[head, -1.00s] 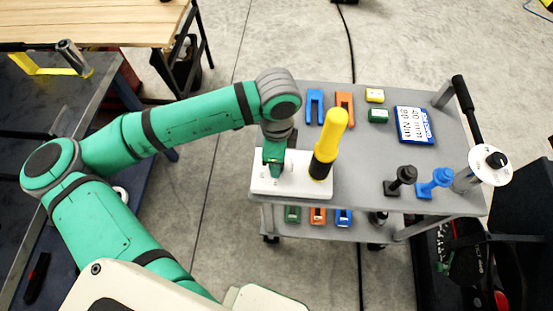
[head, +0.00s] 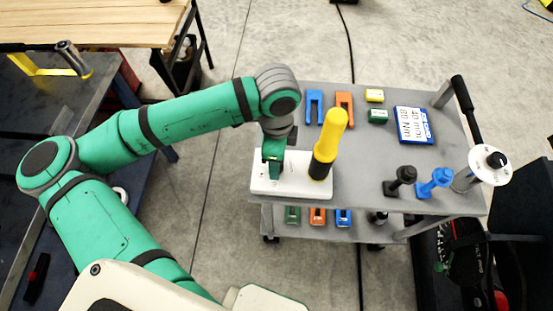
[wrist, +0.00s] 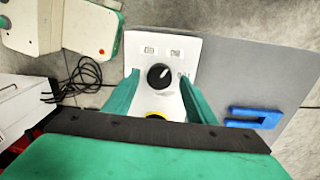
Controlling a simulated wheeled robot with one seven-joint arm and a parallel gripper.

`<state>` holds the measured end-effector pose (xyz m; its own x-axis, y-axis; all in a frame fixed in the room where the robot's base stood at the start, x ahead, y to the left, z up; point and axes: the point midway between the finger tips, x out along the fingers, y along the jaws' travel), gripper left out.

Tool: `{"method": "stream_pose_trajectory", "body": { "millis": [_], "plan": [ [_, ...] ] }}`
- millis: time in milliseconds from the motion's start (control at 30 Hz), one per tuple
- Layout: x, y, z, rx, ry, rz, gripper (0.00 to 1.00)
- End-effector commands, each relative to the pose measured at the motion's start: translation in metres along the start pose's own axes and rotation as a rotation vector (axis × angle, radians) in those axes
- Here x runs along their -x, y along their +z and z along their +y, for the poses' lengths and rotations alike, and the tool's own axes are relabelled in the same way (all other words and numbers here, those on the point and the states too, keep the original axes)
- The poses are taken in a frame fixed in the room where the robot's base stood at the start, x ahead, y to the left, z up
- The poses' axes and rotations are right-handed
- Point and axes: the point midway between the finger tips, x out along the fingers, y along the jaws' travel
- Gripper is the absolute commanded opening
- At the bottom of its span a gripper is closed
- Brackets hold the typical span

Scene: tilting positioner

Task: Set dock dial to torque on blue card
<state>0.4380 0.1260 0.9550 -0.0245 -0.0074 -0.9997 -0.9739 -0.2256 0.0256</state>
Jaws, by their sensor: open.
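The white dock (head: 262,186) sits at the near left corner of the grey cart top, with a yellow-handled tool (head: 329,140) standing at its right side. In the wrist view the dock (wrist: 195,48) bears a round black dial (wrist: 159,77) with a light pointer mark aimed up and right, and small marks around it. My gripper (head: 274,172) is over the dock's left part. In the wrist view my gripper (wrist: 158,88) is open, its green fingers either side of the dial with gaps. The blue card (head: 413,125) lies flat at the back right; its lines seem to read 40 mm and 89 Nm.
Blue (head: 314,106) and orange (head: 344,107) forked pieces lie behind the dock. Black (head: 401,180) and blue (head: 436,181) knobbed pieces and a post with a white disc (head: 489,165) stand right.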

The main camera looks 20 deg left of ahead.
Motion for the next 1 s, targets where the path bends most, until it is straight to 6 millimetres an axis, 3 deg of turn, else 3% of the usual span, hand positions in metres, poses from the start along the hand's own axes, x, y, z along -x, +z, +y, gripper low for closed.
{"method": "stream_pose_trajectory", "body": {
  "millis": [300,500,700,1000],
  "plan": [
    [0.058,-0.001,-0.001,-0.002,-0.003,0.0,0.51],
    [0.086,-0.001,-0.001,-0.001,-0.003,0.0,0.51],
    [0.097,0.0,0.0,0.0,-0.001,0.0,0.51],
    [0.098,-0.001,0.0,-0.003,-0.001,-0.001,0.51]
  ]
}}
